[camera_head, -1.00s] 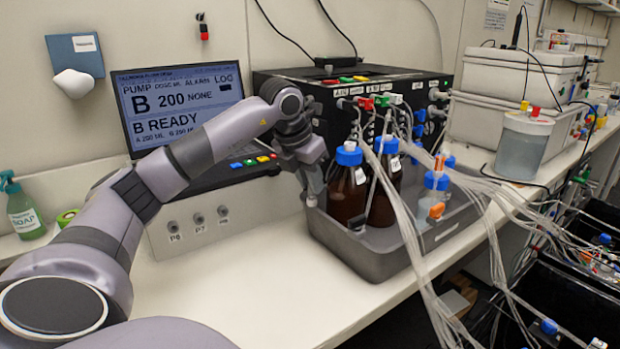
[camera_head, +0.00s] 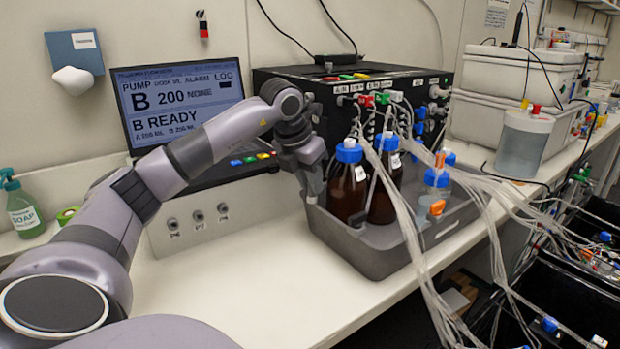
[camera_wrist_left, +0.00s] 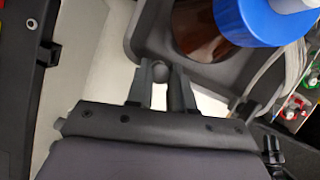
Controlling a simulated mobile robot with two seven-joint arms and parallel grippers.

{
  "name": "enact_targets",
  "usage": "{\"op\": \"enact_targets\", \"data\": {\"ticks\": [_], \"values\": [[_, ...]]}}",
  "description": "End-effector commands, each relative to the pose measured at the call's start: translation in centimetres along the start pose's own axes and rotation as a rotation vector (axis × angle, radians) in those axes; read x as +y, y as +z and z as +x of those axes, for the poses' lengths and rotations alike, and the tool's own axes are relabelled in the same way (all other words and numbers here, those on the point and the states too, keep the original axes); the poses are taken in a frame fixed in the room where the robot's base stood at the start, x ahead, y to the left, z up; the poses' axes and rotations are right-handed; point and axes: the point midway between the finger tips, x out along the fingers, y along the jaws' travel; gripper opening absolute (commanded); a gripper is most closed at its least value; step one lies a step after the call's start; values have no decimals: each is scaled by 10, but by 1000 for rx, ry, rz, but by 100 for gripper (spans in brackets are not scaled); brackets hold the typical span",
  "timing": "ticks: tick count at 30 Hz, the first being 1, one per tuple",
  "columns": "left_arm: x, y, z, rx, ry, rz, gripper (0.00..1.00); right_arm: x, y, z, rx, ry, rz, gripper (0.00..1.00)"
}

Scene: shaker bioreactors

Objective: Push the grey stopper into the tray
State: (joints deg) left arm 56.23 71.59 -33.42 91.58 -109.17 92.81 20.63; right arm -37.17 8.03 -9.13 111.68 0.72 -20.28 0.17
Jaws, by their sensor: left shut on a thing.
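The grey stopper (camera_wrist_left: 158,71) is a small rounded piece between my left fingertips in the left wrist view. My left gripper (camera_wrist_left: 159,78) is shut on it. The grey tray (camera_head: 372,262) stands on the bench and holds brown bottles with blue caps. In the head view my left gripper (camera_head: 311,196) points down at the tray's left rear corner, close to its rim. In the wrist view the stopper is beside the tray wall (camera_wrist_left: 205,82); I cannot tell whether it touches. The head view hides the stopper. My right gripper is not in view.
Brown bottles (camera_head: 347,190) stand just right of my left gripper. Clear tubes (camera_head: 405,225) hang over the tray's front. A black pump unit (camera_head: 300,85) and a screen (camera_head: 180,100) stand behind. The bench (camera_head: 240,285) left of the tray is clear.

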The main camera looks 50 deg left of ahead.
Motion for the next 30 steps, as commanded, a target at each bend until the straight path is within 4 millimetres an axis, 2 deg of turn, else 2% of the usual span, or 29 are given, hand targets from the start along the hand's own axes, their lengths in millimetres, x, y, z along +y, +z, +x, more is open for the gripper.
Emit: {"op": "enact_targets", "data": {"ticks": [5,6,8,19,30], "values": [[0,0,1,0,0,0,0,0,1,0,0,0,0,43],[0,0,1,0,0,0,31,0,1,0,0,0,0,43],[0,0,1,0,0,0,51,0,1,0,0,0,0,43],[0,0,-5,-3,-1,0,51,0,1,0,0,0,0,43],[0,0,-60,-3,-1,0,51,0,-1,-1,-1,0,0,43]]}}
